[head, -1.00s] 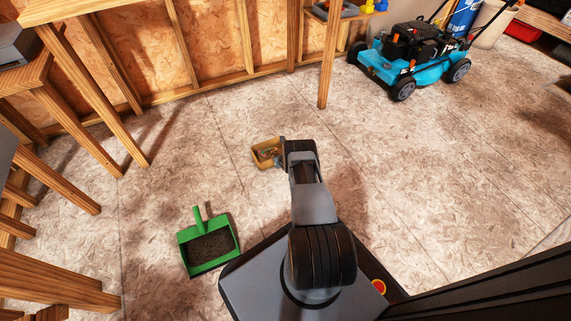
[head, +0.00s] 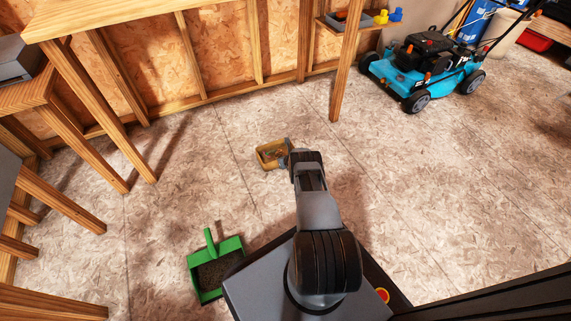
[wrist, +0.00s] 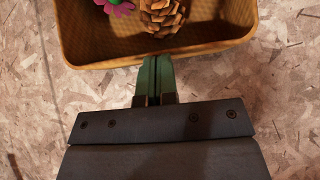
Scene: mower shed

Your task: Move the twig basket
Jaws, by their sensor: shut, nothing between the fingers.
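The twig basket (head: 266,160) is a small tan open box on the floor, left of my gripper (head: 288,149) in the head view. In the wrist view the basket (wrist: 84,50) fills the top, with a brown pine cone (wrist: 163,14) and a pink flower (wrist: 119,7) inside. My gripper (wrist: 155,78) is shut, its green fingers together and empty. The fingertips are at the basket's near wall; I cannot tell whether they touch it. The basket's far side is outside the wrist view.
A green dustpan (head: 237,246) holding dark material lies on the floor by my base. Wooden bench legs (head: 98,97) stand at left and a post (head: 341,78) at the back. A blue mower (head: 425,67) is at back right. Floor to the right is clear.

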